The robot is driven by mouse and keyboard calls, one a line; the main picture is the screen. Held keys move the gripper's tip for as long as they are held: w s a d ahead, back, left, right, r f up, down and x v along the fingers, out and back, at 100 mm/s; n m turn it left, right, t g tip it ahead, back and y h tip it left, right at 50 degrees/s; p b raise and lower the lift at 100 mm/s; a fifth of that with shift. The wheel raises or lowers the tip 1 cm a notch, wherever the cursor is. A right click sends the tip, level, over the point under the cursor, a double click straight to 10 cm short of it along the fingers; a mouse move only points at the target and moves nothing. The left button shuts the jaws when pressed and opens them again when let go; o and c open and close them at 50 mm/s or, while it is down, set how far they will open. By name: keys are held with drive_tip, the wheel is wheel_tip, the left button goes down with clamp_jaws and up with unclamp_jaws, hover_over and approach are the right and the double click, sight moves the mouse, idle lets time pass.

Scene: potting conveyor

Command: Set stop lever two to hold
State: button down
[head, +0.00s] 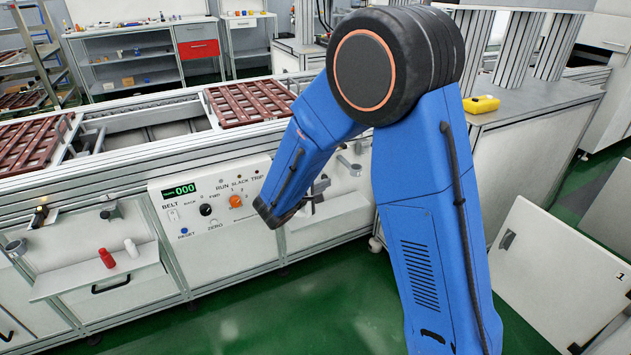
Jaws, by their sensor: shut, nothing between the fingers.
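My blue arm reaches down in front of the conveyor, its lower end beside the right edge of the control panel (212,207). Grey lever-like fittings stand along the conveyor's front: one (112,211) left of the panel, one (16,247) at the far left, and others (349,165) right of the panel, partly covered by my arm. I cannot read which is stop lever two, nor a hold mark.
The panel has a green display reading 000, a black knob (205,210) and an orange knob (235,202). Brown slatted trays (247,102) lie on the conveyor. Green floor is clear in front.

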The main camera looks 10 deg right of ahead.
drive_tip(key=w+a+f+n+t+y, duration=0.1)
drive_tip(key=w+a+f+n, duration=0.1)
drive_tip(key=a, duration=0.4)
drive_tip(key=shift+w+f+t, duration=0.4)
drive_tip(key=shift+w+f, duration=0.15)
drive_tip(key=shift+f, duration=0.3)
drive_tip(key=x, duration=1)
drive_tip(key=shift+a, duration=0.15)
drive_tip(key=shift+s+r+n+g+y, duration=0.15)
drive_tip(key=shift+r+n+g+y, duration=0.15)
drive_tip(key=shift+n, duration=0.1)
drive_tip(key=r+n+g, duration=0.2)
drive_tip(key=g, duration=0.1)
drive_tip(key=s+r+n+g, duration=0.1)
drive_tip(key=r+n+g, duration=0.1)
drive_tip(key=shift+r+g, duration=0.3)
drive_tip(key=shift+g, duration=0.1)
drive_tip(key=shift+r, duration=0.15)
